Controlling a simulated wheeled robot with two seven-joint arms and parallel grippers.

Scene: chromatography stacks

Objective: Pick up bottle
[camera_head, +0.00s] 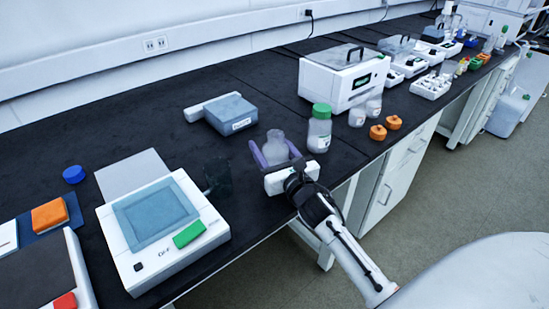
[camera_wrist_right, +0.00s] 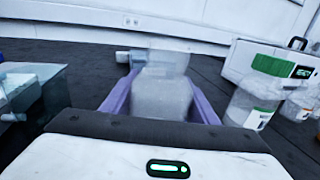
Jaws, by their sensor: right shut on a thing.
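A clear, uncapped bottle (camera_head: 276,148) stands upright near the front edge of the black bench in the head view. My right gripper (camera_head: 275,154) is around it, with one purple finger on each side, shut on it. In the right wrist view the bottle (camera_wrist_right: 162,90) sits between the purple fingers of my right gripper (camera_wrist_right: 161,105), and its lower part is hidden behind the gripper body. I cannot tell whether the bottle touches the bench. My left gripper is not in view.
A green-capped bottle (camera_head: 319,130) stands close on the right, with smaller clear bottles (camera_head: 357,116) and orange pieces (camera_head: 378,132) beyond. A dark transparent container (camera_head: 217,178) and a white device (camera_head: 160,230) are at left. A grey-blue box (camera_head: 231,114) lies behind.

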